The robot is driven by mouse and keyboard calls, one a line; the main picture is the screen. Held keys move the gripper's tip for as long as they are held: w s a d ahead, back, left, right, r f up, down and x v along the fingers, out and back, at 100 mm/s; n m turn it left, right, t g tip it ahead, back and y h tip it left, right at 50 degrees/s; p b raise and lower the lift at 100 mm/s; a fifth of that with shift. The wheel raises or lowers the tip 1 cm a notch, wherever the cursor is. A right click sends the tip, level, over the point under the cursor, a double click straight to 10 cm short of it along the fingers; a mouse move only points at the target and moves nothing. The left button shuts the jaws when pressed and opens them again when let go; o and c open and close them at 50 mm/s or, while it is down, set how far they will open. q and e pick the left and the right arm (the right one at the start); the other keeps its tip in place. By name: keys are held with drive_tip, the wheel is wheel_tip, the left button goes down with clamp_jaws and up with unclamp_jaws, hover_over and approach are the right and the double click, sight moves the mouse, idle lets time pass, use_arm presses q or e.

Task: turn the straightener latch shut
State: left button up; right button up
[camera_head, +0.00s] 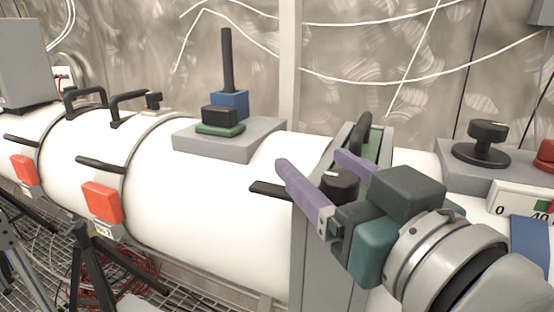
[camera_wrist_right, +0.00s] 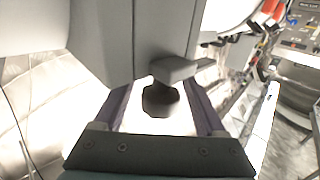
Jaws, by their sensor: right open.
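A grey upright frame (camera_head: 307,250) with a green inner part (camera_head: 371,147) stands across the white tunnel tube, with a black loop handle on top. A black knob (camera_head: 338,183) with a white mark sits at this frame, and a flat black bar (camera_head: 268,190) sticks out to its left; I cannot tell for sure which part is the latch. My right gripper (camera_head: 312,161) is open, its purple fingers on either side of the knob in the picture. In the right wrist view a dark knob (camera_wrist_right: 160,99) shows between the fingers, below a grey lever (camera_wrist_right: 176,69). Contact is not clear. My left gripper is out of view.
On the tube stand a grey block (camera_head: 228,142) with a blue and black lever, several black handles and red-orange latches (camera_head: 101,203). A black knob (camera_head: 486,140) and a scale panel (camera_head: 516,201) are at the right. White cables hang on the back wall.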

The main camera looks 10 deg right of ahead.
drive_tip(key=shift+w, duration=0.1)
clamp_jaws()
idle(0.6)
idle(0.8)
